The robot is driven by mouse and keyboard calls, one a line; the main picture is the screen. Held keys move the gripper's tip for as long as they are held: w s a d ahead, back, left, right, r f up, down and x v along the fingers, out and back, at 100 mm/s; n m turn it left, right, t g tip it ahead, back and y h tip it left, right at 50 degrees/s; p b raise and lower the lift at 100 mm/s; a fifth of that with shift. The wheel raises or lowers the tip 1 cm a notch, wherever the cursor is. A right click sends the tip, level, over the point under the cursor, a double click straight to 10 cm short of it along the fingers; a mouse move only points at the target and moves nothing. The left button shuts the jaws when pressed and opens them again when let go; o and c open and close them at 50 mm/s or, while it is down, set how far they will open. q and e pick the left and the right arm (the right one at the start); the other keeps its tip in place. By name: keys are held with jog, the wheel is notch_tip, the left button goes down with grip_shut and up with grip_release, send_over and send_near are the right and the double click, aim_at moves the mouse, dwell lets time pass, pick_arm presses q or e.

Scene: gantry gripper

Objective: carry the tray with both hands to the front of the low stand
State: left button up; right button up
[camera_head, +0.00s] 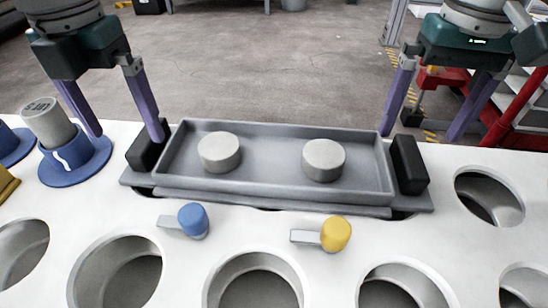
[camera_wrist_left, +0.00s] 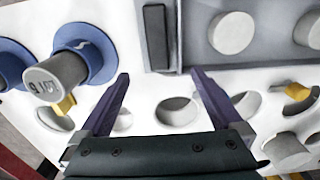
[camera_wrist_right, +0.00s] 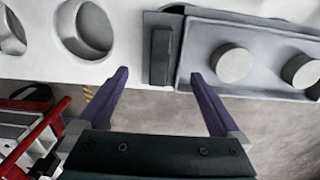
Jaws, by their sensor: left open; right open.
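The grey rectangular tray (camera_head: 275,184) sits on a wider flat grey base (camera_head: 270,203) on the white table. Two round grey pucks, left (camera_head: 218,152) and right (camera_head: 323,160), stand inside it. The tray has a black handle block at its left end (camera_head: 146,150) and right end (camera_head: 408,165). My left gripper (camera_head: 127,135) is open and empty near the left handle, which shows ahead of its fingers in the left wrist view (camera_wrist_left: 156,38). My right gripper (camera_head: 419,136) is open and empty near the right handle, also ahead of its fingers in the right wrist view (camera_wrist_right: 160,55).
A blue flanged holder (camera_head: 75,163) with a grey cylinder (camera_head: 48,122) stands left of the tray. A blue knob (camera_head: 193,220) and a yellow knob (camera_head: 336,234) are in front. Several round holes open the white table (camera_head: 190,250). A red frame (camera_head: 510,110) stands behind right.

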aim_at(413, 151)
pick_arm(q)
notch_tip(413, 151, down, 6)
jog(key=shift+f, duration=0.15)
pick_arm(e)
notch_tip(413, 151, down, 6)
jog(key=shift+f, duration=0.15)
pick_arm(q)
jog(key=shift+a, duration=0.2)
jog(key=c, duration=1.6)
pick_arm(e)
jog(key=shift+d, duration=0.15)
jog(key=c, duration=1.6)
